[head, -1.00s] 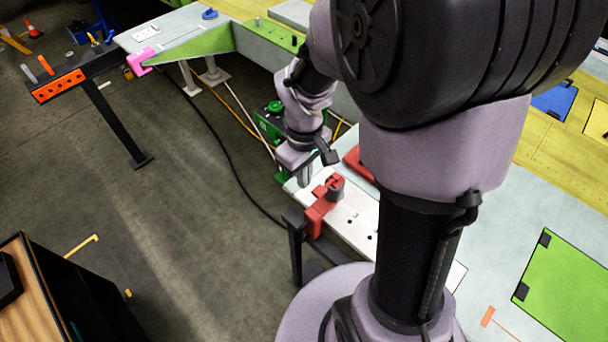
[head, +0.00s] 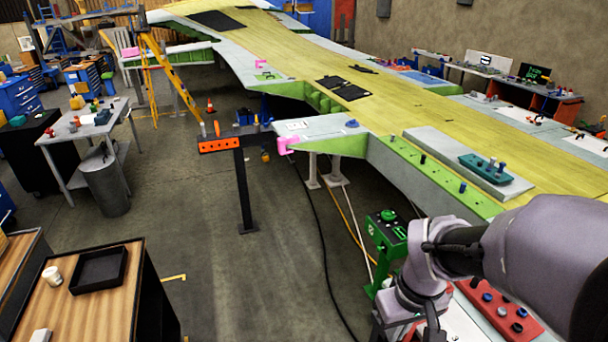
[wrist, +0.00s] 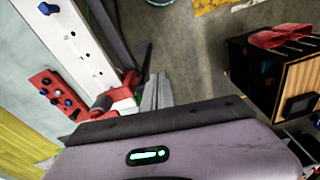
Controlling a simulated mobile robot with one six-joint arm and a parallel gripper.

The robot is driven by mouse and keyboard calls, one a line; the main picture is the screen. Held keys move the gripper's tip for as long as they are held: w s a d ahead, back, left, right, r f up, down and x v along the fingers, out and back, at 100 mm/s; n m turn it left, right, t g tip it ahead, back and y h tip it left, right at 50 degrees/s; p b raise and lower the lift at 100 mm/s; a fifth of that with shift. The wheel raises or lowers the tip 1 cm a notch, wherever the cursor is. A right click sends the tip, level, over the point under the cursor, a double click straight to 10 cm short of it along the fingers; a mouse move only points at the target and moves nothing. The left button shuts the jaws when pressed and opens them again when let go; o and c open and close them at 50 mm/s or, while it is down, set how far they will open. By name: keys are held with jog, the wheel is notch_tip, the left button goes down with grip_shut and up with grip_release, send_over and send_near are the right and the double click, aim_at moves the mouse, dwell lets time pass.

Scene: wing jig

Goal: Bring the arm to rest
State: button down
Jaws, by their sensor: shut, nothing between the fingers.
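My arm (head: 540,260) reaches in from the lower right of the head view, bent down at the wrist beside the wing's near edge. The fingertips are cut off there. In the wrist view my gripper (wrist: 157,92) shows as grey fingers close together, shut and empty. They point over the floor just beyond the edge of the white rail (wrist: 72,38). A red clamp (wrist: 127,92) with a grey knob sits on that rail, just left of the fingers in the picture. I cannot tell how much gap is between them.
A red plate with blue knobs (head: 497,312) lies by my wrist. A green stand (head: 385,240) is just behind it. The wing (head: 400,105) runs along the right. A black post with an orange block (head: 220,145) stands further left. The floor between is mostly open.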

jog(key=s+a+f+m+t+y+b, duration=0.1)
jog(key=s+a+f+m+t+b, duration=0.1)
jog(key=s+f+b, duration=0.3)
jog(key=s+a+f+m+t+b, duration=0.2)
jog(key=s+a+f+m+b, duration=0.2)
jog(key=f+b, duration=0.9)
jog(key=s+a+b, duration=0.1)
jog(key=b, duration=1)
jog(key=shift+s+a+f+m+t+y, duration=0.25)
jog(key=shift+s+f+m+t+y, duration=0.05)
jog(key=shift+f+m+t+y, duration=0.1)
